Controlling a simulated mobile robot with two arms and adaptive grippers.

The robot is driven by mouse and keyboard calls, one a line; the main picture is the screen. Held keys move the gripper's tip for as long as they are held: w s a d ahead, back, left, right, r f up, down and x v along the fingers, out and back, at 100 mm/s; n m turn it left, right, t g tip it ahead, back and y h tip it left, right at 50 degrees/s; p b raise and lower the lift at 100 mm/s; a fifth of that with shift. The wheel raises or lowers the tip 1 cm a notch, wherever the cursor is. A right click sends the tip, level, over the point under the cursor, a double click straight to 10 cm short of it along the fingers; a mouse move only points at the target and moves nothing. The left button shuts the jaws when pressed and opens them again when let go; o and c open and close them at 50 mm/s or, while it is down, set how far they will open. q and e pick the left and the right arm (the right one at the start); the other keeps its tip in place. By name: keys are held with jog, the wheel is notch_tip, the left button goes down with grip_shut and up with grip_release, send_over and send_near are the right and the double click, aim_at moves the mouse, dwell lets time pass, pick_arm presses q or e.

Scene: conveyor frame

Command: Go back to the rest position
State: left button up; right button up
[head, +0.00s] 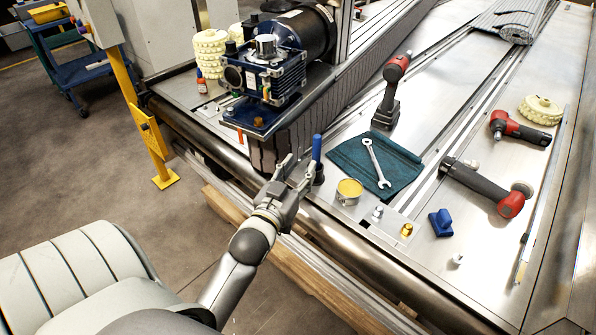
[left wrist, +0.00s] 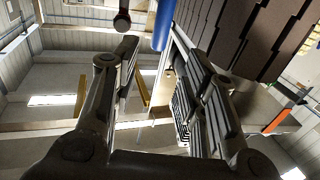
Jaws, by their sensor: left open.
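My left gripper (head: 296,172) is at the near edge of the conveyor frame (head: 340,232) in the head view, with its fingers apart. A blue-handled tool (head: 316,150) stands upright right beside its fingertips. In the left wrist view the open fingers (left wrist: 165,65) show with nothing seen between them, and the blue handle (left wrist: 163,25) is just beyond them. I cannot tell whether a finger touches it. My right gripper is not in view.
A motor and pump unit (head: 270,75) stands behind the gripper. A yellow tin (head: 349,190), a teal cloth (head: 350,155) with a wrench (head: 376,163), and red power tools (head: 392,85) lie to the right. A yellow post (head: 140,110) stands at left. Floor on the left is open.

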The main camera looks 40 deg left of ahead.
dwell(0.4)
pick_arm(q)
jog(key=s+d+f+m+g+h, duration=0.2)
jog(key=s+d+f+g+h, duration=0.1)
jog(key=s+d+f+g, duration=0.55)
jog(key=s+d+f+m+g+h, duration=0.1)
jog(key=s+d+f+g, duration=0.2)
jog(key=s, duration=0.4)
jog(key=s+d+f+m+g+h, duration=0.1)
jog(key=s+d+f+m+g, duration=0.15)
jog(key=s, duration=0.45)
notch_tip(320, 180, down, 27)
jog(key=s+g+p, duration=0.1)
jog(key=s, duration=0.1)
jog(key=s+a+f+g+p, duration=0.1)
jog(key=s+a+f, duration=0.1)
jog(key=s+f, duration=1.2)
jog(key=shift+s+a+y, duration=0.3)
jog(key=shift+s+a, duration=0.05)
jog(key=shift+s, duration=0.85)
